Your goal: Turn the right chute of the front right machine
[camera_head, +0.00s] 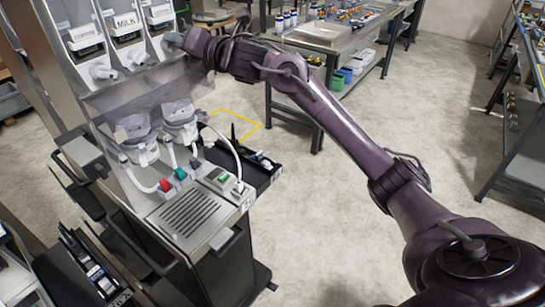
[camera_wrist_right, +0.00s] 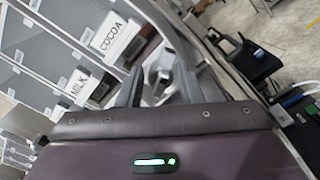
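The machine (camera_head: 135,110) stands at the left of the head view, with three labelled canisters above a row of grey chutes. The left chute (camera_head: 102,72) and middle chute (camera_head: 138,58) are in plain view. The right chute (camera_head: 172,41), below the third canister, is partly covered by my right gripper (camera_head: 184,41). In the right wrist view the right chute (camera_wrist_right: 158,74) sits between the two dark fingers of my right gripper (camera_wrist_right: 158,92), below the canister labelled COCOA (camera_wrist_right: 110,38). The fingers are apart; contact with the chute cannot be told. My left gripper is not in view.
Below the chutes are two clear mixing bowls (camera_head: 180,122), hoses and a drip grille (camera_head: 187,215). A black tray (camera_head: 258,170) juts out at the machine's right side. A workbench (camera_head: 335,40) stands behind. The floor between is open.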

